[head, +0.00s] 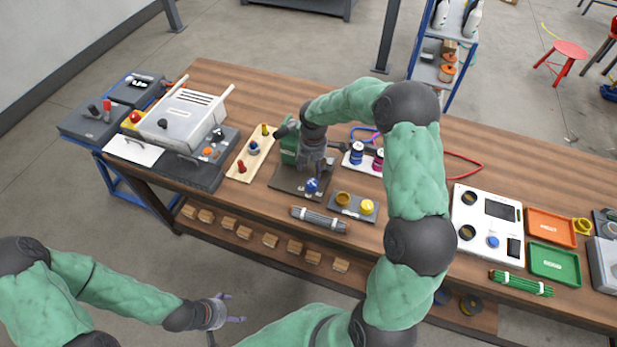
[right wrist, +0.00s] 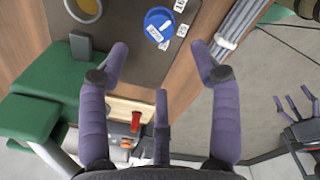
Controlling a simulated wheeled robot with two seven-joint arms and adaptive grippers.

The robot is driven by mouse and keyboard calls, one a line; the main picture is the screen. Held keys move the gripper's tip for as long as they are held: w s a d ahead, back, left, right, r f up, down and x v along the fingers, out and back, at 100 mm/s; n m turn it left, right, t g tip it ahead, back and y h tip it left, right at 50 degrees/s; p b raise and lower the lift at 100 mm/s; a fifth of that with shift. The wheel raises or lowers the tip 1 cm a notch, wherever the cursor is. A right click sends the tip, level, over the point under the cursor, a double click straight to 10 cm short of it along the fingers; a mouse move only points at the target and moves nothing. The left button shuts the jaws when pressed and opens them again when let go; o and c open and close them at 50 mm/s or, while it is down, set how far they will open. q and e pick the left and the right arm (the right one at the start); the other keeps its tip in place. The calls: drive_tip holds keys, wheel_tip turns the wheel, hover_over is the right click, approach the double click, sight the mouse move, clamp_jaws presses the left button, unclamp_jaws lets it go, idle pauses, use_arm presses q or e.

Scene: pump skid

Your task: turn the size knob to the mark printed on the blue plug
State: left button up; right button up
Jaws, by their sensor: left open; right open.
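The blue size knob (head: 312,185) sits on a dark base plate (head: 285,180); in the right wrist view the knob (right wrist: 160,24) has white lettering and several small white number tags beside it. A blue plug (head: 253,148) stands in a pale wooden tray (head: 238,172), between a red plug (head: 241,167) and a yellow one (head: 264,130); its printed mark is too small to read. My right gripper (head: 316,168) is open and empty above the plate, close to the knob; its purple fingers (right wrist: 162,65) are apart from the knob. My left gripper (head: 228,309) is open and empty, off the table's front.
A green fixture (head: 289,149) stands behind the plate. A bundle of grey rods (head: 320,219) lies in front, and a holder with yellow pieces (head: 352,207) stands at right. A white panel (head: 486,225) and orange (head: 552,228) and green trays (head: 555,264) are further right.

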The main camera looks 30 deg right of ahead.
sight(311, 183)
wheel_tip(311, 183, down, 10)
drive_tip(key=shift+w+r+b, duration=0.1)
drive_tip(key=shift+r+b, duration=0.15)
drive_tip(key=shift+b, duration=0.5)
drive_tip(key=c, duration=1.1)
